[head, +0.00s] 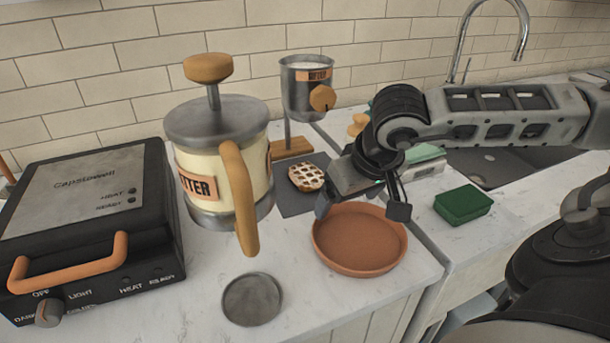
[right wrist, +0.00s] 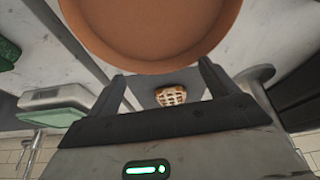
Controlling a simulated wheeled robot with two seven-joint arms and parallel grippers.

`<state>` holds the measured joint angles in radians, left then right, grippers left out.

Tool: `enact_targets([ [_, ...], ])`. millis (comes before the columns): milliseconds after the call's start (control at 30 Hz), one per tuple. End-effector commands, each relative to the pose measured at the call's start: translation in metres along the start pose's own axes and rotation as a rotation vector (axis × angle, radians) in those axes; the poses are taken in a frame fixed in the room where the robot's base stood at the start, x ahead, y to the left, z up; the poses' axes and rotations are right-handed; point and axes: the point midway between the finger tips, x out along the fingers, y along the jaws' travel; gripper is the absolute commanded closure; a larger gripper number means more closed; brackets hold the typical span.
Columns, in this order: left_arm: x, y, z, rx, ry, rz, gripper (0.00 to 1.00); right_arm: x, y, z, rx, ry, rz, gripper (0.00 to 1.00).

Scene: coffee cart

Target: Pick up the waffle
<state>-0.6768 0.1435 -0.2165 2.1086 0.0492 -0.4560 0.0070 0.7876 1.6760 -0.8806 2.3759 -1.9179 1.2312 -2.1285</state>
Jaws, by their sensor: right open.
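The waffle (head: 307,177) is golden brown with a grid top and lies on a dark grey mat (head: 290,204) behind the terracotta dish. It also shows in the right wrist view (right wrist: 171,96), between my fingers but farther off. My right gripper (head: 362,208) comes in from the right and is open and empty. Its fingers are above the back of the terracotta dish (head: 360,238), to the right of the waffle and apart from it. My left gripper is not in view.
A large batter dispenser (head: 220,155) stands left of the waffle, and a waffle maker (head: 90,215) is at far left. A metal hopper on a stand (head: 308,90) is behind. A round metal disc (head: 252,299) lies in front.

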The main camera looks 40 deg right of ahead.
Motion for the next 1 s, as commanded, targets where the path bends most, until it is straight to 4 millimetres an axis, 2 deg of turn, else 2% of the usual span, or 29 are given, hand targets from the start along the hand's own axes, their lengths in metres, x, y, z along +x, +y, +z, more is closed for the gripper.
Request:
enact_targets([
  [33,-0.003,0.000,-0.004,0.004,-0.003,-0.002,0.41,0.001,-0.001,-0.012,0.002,0.001,-0.005,0.15],
  [100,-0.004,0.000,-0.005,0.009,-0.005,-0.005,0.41,0.006,-0.001,-0.024,0.003,0.000,-0.004,0.15],
  [200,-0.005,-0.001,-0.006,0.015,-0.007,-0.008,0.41,0.013,-0.001,-0.037,0.001,0.000,-0.003,0.15],
  [467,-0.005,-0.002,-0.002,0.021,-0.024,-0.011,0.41,0.021,-0.001,-0.054,0.001,-0.001,-0.001,0.15],
  [633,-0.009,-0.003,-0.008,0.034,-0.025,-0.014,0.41,0.031,-0.001,-0.083,0.002,-0.001,-0.003,0.15],
  [800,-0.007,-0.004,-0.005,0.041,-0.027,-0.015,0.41,0.057,0.000,-0.081,0.001,-0.004,0.001,0.15],
  [1000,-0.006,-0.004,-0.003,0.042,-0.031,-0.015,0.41,0.064,0.000,-0.081,-0.001,-0.001,0.000,0.15],
])
